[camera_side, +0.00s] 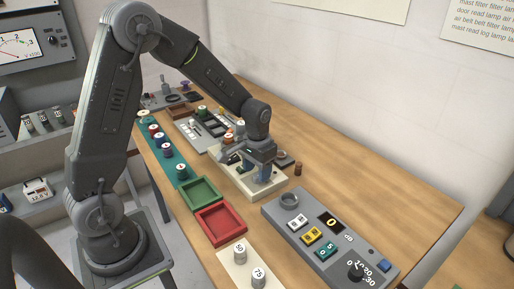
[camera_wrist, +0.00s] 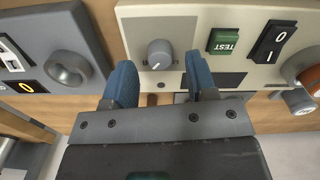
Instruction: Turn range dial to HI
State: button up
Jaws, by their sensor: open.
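A grey round dial (camera_wrist: 160,52) with a white pointer mark sits on a cream panel (camera_wrist: 138,24) in the wrist view. Its mark points toward the lower left of that picture. Any lettering around it is too small to read, so I cannot tell that it is the range dial. My gripper (camera_wrist: 157,76) is open, its two blue fingers on either side of the dial's lower part in the picture, with nothing held. I cannot tell whether they touch it. In the side view my gripper (camera_side: 265,174) is low over the cream panel (camera_side: 262,194) and hides the dial.
The cream panel also bears a green TEST button (camera_wrist: 224,41) and a black rocker switch (camera_wrist: 272,42). A grey panel (camera_side: 312,222) with a ring, labelled blocks and a black dial (camera_side: 355,270) stands nearby. Green (camera_side: 201,207) and red (camera_side: 221,239) trays lie beside. The table's right side is clear.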

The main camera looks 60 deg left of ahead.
aim_at(257, 176)
notch_tip(257, 176, up, 12)
dwell(0.3)
jog(key=s+d+r+m+t, duration=0.1)
jog(key=s+d+r+t, duration=0.1)
jog(key=s, duration=0.7)
jog(key=s+d+r+t, duration=0.3)
jog(key=s+d+r, duration=0.1)
jog(key=s, duration=0.5)
jog(key=shift+d+r+m+t, duration=0.3)
jog(key=shift+d+m, duration=0.1)
jog(key=shift+d, duration=0.3)
